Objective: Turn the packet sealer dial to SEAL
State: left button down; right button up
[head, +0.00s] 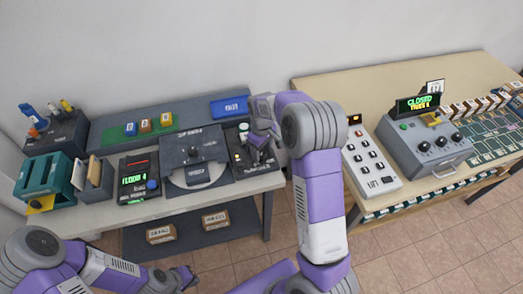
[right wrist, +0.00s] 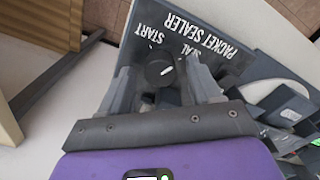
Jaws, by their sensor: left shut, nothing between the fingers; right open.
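The packet sealer panel (right wrist: 207,25) is dark, with white lettering, and stands at the right end of the grey table; in the head view it shows partly (head: 238,158) behind my right gripper (head: 262,142). Its round black dial (right wrist: 158,69) has a short white mark. The words START, PACKET SEALER and part of SEAL are readable. In the right wrist view, my right gripper (right wrist: 163,82) is open with its fingers on either side of the dial; I cannot tell if they touch it. My left gripper (head: 183,279) is shut and empty, low at the front left, away from the sealer.
Left of the sealer is a dark machine with a round pale plate (head: 197,173), then a panel reading FLOOR 4 (head: 135,179). A blue box (head: 230,107) lies on the shelf behind. A wooden table (head: 335,92) with a white keypad (head: 367,160) stands at right.

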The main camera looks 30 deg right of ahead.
aim_at(262, 152)
jog(key=shift+f, duration=0.1)
jog(key=c, duration=1)
jog(key=shift+m+p, duration=0.6)
jog(key=shift+m, duration=0.4)
jog(key=shift+c, duration=0.2)
jog(key=shift+m+p, duration=0.5)
jog(key=shift+m, duration=0.9)
jog(key=o, duration=1)
jog(key=shift+o, duration=0.2)
notch_tip(262, 152, up, 8)
jog(key=shift+f+p, duration=0.15)
jog(key=shift+p, duration=0.6)
